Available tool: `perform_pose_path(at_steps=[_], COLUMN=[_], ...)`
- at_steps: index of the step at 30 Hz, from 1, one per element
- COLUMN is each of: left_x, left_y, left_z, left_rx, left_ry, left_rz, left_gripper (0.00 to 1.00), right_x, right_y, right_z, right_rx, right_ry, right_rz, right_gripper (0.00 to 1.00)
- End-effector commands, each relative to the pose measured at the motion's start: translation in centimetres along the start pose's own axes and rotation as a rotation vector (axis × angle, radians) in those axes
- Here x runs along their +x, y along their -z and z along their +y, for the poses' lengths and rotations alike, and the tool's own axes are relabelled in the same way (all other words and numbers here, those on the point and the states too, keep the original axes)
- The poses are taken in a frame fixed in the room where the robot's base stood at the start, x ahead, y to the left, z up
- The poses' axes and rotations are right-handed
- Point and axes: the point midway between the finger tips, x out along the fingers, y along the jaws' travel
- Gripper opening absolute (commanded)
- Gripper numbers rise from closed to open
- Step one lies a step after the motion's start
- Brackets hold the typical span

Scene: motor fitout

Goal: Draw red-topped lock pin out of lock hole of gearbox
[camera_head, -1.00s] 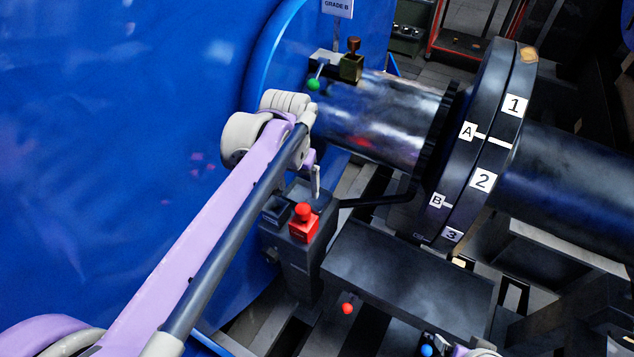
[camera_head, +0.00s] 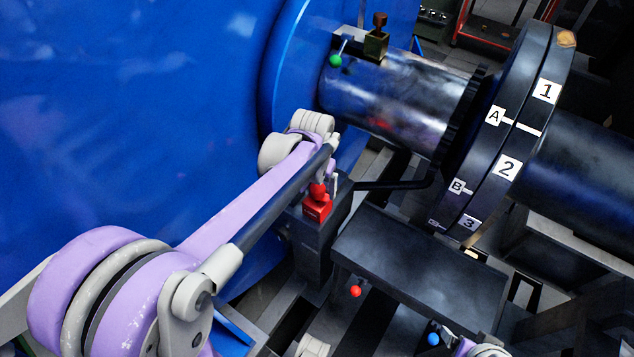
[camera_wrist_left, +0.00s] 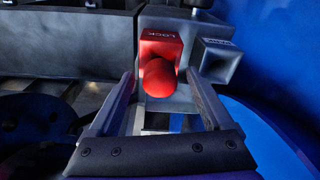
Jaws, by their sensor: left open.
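The red-topped lock pin (camera_head: 318,190) stands in the red block marked LOCK (camera_head: 318,208), on a dark pedestal beside the big blue housing. In the left wrist view, its round red top (camera_wrist_left: 158,79) lies between my two fingers, in front of the red LOCK block (camera_wrist_left: 160,46). My left gripper (camera_wrist_left: 160,84) is open, with one finger on each side of the knob; I see no clear contact. In the head view, my left arm partly covers the gripper (camera_head: 330,180) at the pin. The pin's shaft is hidden. My right gripper does not show.
Right beside the LOCK block is a grey block with a square opening (camera_wrist_left: 216,62). A green-knobbed lever (camera_head: 336,60) and a brass-coloured fitting (camera_head: 376,42) sit above on the shaft housing. The large flanged coupling (camera_head: 505,125) stands right. A red ball (camera_head: 356,291) shows below.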

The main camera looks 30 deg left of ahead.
Motion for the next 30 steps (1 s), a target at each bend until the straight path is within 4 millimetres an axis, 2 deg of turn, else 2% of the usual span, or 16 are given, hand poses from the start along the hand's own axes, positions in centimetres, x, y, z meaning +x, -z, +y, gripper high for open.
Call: perform_pose_path(at_steps=[6, 20, 30], left_x=[0.0, -0.02, -0.45], left_y=[0.0, -0.01, 0.04], left_z=[0.01, 0.0, 0.0], left_rx=[0.0, 0.0, 0.0], left_ry=[0.0, 0.0, 0.0], left_rz=[0.0, 0.0, 0.0], left_gripper=[0.82, 0.0, 0.0], right_x=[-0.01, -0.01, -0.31], right_y=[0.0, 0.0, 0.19], right_z=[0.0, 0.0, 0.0], right_rx=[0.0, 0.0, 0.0], right_ry=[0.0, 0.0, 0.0], right_rz=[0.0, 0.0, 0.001], right_gripper=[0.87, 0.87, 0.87])
